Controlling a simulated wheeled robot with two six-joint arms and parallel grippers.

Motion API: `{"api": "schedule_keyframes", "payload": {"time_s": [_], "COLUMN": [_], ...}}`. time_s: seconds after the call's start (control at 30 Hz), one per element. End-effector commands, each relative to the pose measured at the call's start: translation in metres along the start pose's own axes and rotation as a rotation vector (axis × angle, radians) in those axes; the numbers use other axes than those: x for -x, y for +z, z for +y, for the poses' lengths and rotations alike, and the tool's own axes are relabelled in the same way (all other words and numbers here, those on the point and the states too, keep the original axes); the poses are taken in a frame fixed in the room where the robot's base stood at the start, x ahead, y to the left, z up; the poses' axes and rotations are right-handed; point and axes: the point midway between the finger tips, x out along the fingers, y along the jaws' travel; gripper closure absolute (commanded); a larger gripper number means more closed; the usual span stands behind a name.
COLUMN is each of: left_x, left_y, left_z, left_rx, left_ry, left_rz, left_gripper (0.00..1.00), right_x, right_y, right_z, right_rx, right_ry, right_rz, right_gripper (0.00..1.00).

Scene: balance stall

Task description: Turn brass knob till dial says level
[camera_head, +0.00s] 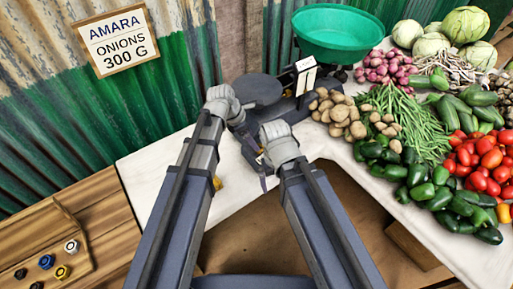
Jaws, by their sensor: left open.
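A dark balance scale stands on the white tabletop, with a green pan (338,35) on its right and a flat dark pan (258,89) on its left. Its white dial plate (306,76) faces me at an angle; the reading is too small to tell. My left gripper (241,121) is open by the scale's near left side, partly hidden by its own wrist. My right gripper (265,164) is close beside it, nearer to me; its jaws are not clear. A small brass-coloured spot shows between the grippers; I cannot tell whether it is the knob.
Potatoes (340,113), green beans (409,118), peppers and tomatoes (482,160) fill the right of the table. A sign (115,40) reads "AMARA ONIONS 300 G". A wooden board (92,235) at lower left carries several small knobs. White tabletop (150,165) is bare at left.

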Motion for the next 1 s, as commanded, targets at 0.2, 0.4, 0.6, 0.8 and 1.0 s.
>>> {"api": "schedule_keyframes", "payload": {"time_s": [0.2,0.4,0.6,0.8,1.0], "left_x": [-0.036,-0.048,-0.048,-0.048,-0.048], "left_y": [-0.002,-0.001,0.0,0.0,0.0], "left_z": [0.0,0.0,0.0,0.0,0.0], "left_rx": [-0.002,-0.001,-0.001,-0.001,-0.001], "left_ry": [0.0,0.001,0.001,0.0,0.0], "left_rz": [0.0,0.0,0.0,0.0,0.0], "left_gripper": [0.24,0.24,0.24,0.39,0.61], "right_x": [-0.034,-0.045,-0.044,-0.043,-0.044], "right_y": [-0.002,-0.003,-0.003,-0.003,-0.003], "right_z": [-0.003,-0.004,-0.004,-0.004,-0.004], "right_rx": [0.0,0.0,0.0,0.0,0.0], "right_ry": [0.0,0.0,0.0,0.0,0.0], "right_rz": [0.0,0.0,0.0,0.0,0.0], "right_gripper": [0.0,0.0,0.0,0.0,0.0]}}
